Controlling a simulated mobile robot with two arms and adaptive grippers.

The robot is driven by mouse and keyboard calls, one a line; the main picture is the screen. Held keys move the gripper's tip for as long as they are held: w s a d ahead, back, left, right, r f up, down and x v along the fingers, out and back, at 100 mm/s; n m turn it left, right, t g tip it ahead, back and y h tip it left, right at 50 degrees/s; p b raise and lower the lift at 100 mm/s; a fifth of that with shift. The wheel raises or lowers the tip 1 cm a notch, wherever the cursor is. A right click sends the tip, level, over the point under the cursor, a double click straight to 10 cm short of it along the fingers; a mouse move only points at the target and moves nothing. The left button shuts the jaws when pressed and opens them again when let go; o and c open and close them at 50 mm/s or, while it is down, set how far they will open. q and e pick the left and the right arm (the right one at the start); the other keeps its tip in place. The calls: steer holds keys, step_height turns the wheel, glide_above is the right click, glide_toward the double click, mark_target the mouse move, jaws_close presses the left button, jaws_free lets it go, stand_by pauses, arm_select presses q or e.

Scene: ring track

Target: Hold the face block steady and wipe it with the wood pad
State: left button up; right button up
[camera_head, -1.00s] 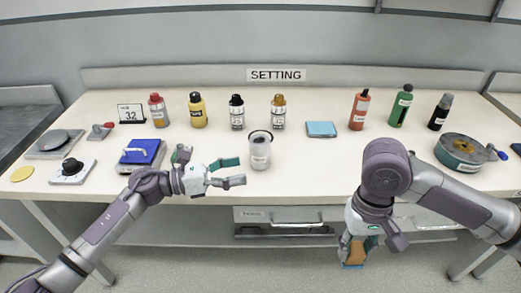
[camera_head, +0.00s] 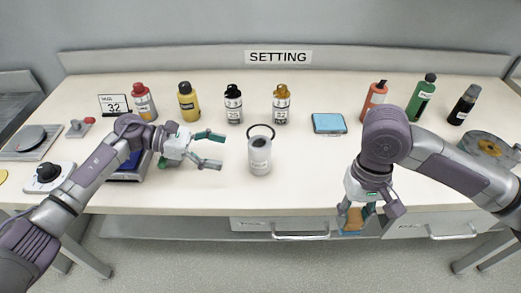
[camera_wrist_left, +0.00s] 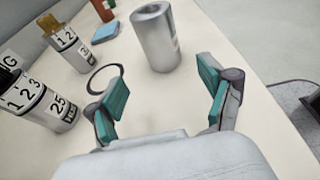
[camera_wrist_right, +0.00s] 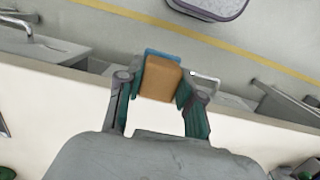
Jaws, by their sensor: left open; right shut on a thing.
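A grey cylinder (camera_head: 260,158) with a white label stands upright near the table's front middle; I take it as the face block. It also shows in the left wrist view (camera_wrist_left: 156,40). My left gripper (camera_head: 221,151) is open and empty to its left, its fingers pointing toward it, apart from it. In the left wrist view the cylinder is beyond the fingertips (camera_wrist_left: 165,75). My right gripper (camera_head: 356,215) is shut on the wood pad (camera_head: 353,220), a brown block with a blue face, in front of the table's front edge. The pad (camera_wrist_right: 160,80) sits between the fingers.
A dark ring (camera_wrist_left: 105,78) is beside the cylinder. A light blue pad (camera_head: 328,123) lies behind to the right. Several labelled bottles (camera_head: 281,104) stand along the back. Table between cylinder and right arm is clear.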

mark_target(255, 159)
arm_select(q)
steer(key=shift+d, duration=0.45)
arm_select(e)
steer(key=shift+r, duration=0.3)
arm_select(q)
steer(key=p+x, duration=0.2)
steer(key=x, duration=0.2)
steer(key=shift+s+d, duration=0.15)
steer(key=shift+d, duration=0.2)
arm_select(e)
step_height(255, 159, up, 2)
steer(key=shift+s+r, duration=0.1)
arm_select(q)
steer(key=shift+f+b+x, duration=0.25)
steer(key=shift+b+x, duration=0.35)
steer(key=shift+x, duration=0.55)
arm_select(e)
steer(key=shift+f, duration=0.9)
arm_select(q)
steer(key=shift+b+x, duration=0.45)
steer(key=shift+x, duration=0.45)
arm_select(e)
steer(key=shift+f, duration=0.4)
arm_select(q)
steer(key=shift+r, duration=0.1)
steer(key=c, duration=0.8)
